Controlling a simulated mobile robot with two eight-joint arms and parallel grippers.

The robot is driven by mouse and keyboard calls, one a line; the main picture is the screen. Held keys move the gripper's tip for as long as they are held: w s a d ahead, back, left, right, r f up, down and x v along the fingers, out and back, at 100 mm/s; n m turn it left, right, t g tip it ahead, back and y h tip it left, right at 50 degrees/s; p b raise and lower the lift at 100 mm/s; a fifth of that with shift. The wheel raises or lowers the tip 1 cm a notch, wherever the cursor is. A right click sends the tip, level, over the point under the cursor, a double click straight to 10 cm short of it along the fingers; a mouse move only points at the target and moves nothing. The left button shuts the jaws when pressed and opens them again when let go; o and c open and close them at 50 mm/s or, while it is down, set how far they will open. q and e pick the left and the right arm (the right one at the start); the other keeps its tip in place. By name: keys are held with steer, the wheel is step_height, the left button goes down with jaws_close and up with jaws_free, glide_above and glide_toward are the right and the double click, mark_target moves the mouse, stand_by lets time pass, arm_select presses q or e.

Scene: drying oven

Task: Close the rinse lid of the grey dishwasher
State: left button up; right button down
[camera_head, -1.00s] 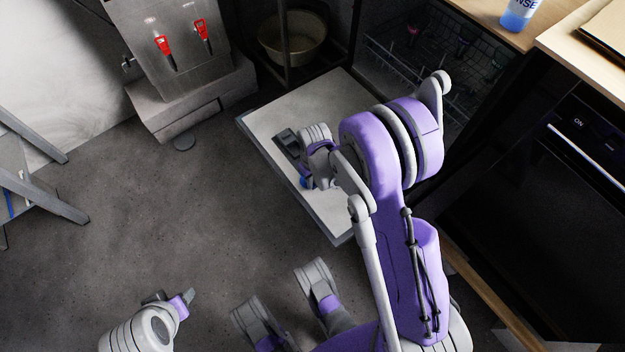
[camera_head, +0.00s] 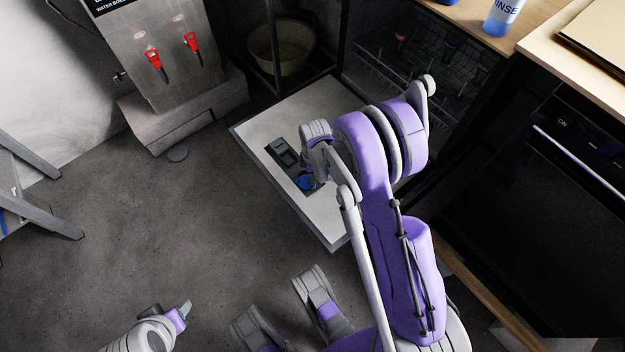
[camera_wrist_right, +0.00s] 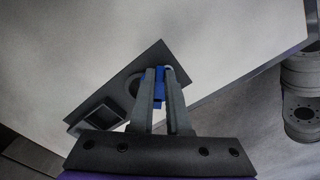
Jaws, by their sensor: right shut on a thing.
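The grey dishwasher's door (camera_head: 262,135) is folded down open, its pale inner face upward. A dark dispenser panel (camera_head: 283,151) is set in that face and also shows in the right wrist view (camera_wrist_right: 90,119). The blue rinse lid (camera_head: 304,183) is at the panel's near end. My right gripper (camera_wrist_right: 161,76) is shut on the blue lid (camera_wrist_right: 159,90), with one finger on each side. The fingers hide part of the lid, and its exact angle is unclear. My left gripper (camera_head: 185,308) is low at the left, away from the door; its jaw gap is unclear.
The dishwasher rack (camera_head: 375,80) is behind the door. A water boiler (camera_head: 165,70) with red taps stands at the back left, beside a shelf holding a bowl (camera_head: 280,52). A step ladder (camera_head: 40,215) is at the left. A rinse bottle (camera_head: 502,17) stands on the counter. Floor left of the door is clear.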

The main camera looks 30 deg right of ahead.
steer(key=w+n, duration=0.1)
steer(key=n, duration=0.1)
steer(key=w+d+n, duration=0.1)
steer(key=n, duration=0.1)
steer(key=shift+n, duration=0.3)
steer(key=shift+w+n+p, duration=0.2)
steer(key=shift+w+n, duration=0.3)
steer(key=shift+n, duration=0.5)
steer(key=shift+w+n+p, duration=0.2)
steer(key=shift+w+n, duration=0.3)
steer(key=shift+n, duration=0.5)
steer(key=c, duration=0.9)
jaws_free()
step_height(320, 180, up, 11)
steer(key=p, duration=0.3)
steer(key=shift+d+f, duration=0.1)
steer(key=shift+d, duration=0.05)
